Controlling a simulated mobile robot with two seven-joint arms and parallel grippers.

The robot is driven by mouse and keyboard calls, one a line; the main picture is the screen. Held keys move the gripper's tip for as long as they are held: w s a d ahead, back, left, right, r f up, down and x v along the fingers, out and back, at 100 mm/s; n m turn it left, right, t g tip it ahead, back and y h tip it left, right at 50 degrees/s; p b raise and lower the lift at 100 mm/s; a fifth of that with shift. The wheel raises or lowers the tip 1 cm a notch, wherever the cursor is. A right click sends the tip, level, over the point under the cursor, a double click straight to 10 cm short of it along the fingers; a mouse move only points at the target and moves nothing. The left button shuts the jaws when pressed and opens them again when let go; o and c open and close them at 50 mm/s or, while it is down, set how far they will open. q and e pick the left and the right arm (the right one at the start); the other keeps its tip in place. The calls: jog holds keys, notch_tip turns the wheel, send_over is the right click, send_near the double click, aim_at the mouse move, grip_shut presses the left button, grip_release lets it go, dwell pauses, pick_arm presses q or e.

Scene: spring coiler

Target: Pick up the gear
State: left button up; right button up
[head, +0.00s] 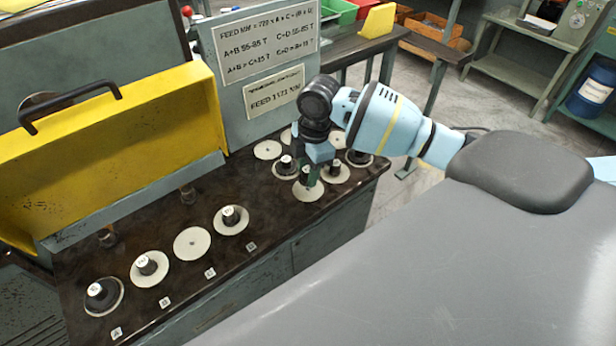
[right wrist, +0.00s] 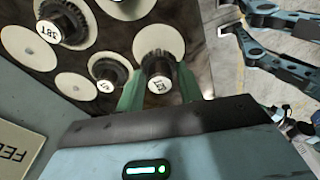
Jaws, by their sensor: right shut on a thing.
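My right gripper (head: 308,182) points down over the right-hand group of gear places on the dark bench top (head: 270,235). In the right wrist view its two green fingers (right wrist: 158,88) are shut on a small dark gear (right wrist: 158,68) with a white label on top, one finger on each side. The gear is at a pale round disc (right wrist: 158,38); I cannot tell whether it still touches it. In the head view the fingers mostly hide the gear, and the disc (head: 308,193) shows below them. My left gripper is not in the head view.
Several discs and gears line the front left, such as a labelled gear (head: 231,215). A raised yellow cover (head: 120,150) is at left, and a sign panel (head: 265,60) rises behind the gripper.

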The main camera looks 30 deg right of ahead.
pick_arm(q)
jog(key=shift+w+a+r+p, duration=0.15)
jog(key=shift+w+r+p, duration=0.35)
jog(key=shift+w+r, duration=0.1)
pick_arm(e)
jog(key=s+a+r, duration=0.1)
jog(key=s+a, duration=0.1)
jog(key=s, duration=1.3)
jog(key=shift+s+a, duration=0.15)
jog(key=shift+s, duration=0.25)
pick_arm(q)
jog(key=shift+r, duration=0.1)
pick_arm(e)
jog(key=shift+r, duration=0.15)
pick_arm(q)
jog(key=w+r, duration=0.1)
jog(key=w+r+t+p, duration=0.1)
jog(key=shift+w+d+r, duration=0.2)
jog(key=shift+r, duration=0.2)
pick_arm(e)
notch_tip(320, 180, up, 5)
jog(key=shift+f, duration=0.1)
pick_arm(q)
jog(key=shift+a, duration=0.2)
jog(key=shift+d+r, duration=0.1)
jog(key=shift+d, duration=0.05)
